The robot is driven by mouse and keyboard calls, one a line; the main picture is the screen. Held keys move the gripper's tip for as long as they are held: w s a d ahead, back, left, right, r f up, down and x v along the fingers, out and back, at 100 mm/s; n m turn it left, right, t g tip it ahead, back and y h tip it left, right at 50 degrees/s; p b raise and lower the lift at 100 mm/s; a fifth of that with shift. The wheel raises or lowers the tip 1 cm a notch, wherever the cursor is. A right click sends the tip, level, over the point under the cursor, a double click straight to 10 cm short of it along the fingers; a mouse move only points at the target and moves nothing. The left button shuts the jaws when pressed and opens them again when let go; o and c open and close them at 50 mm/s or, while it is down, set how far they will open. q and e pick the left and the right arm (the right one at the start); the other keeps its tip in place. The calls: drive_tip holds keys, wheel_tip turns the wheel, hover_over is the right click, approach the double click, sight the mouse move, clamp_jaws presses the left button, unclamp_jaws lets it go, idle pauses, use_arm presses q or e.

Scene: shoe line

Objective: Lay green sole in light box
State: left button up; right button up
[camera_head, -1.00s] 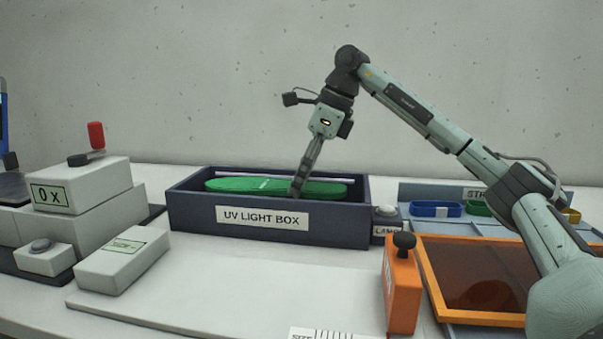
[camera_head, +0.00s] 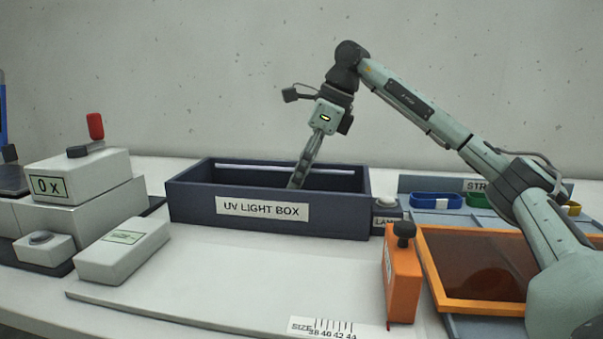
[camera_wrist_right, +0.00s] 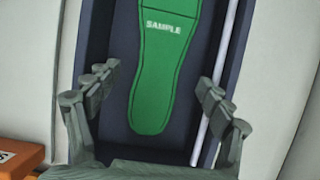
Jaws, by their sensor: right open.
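The UV light box (camera_head: 340,218) is a dark navy open-topped tray at the middle of the table. The green sole (camera_wrist_right: 160,75), printed SAMPLE, lies flat on the box floor in the right wrist view; the front wall hides it in the head view. My right gripper (camera_head: 296,184) points down into the box, its tips partly hidden by the front wall. In the right wrist view its fingers (camera_wrist_right: 150,108) are spread apart on either side of the sole, clear of it. My left gripper is not in view.
A lamp button (camera_head: 386,203) stands right of the box. An orange block with a black knob (camera_head: 401,285) and an orange-framed panel (camera_head: 432,270) are at front right. Grey devices (camera_head: 80,195) stand at left.

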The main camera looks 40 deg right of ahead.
drive_tip(key=v, duration=1.2)
drive_tip(key=shift+a, duration=0.1)
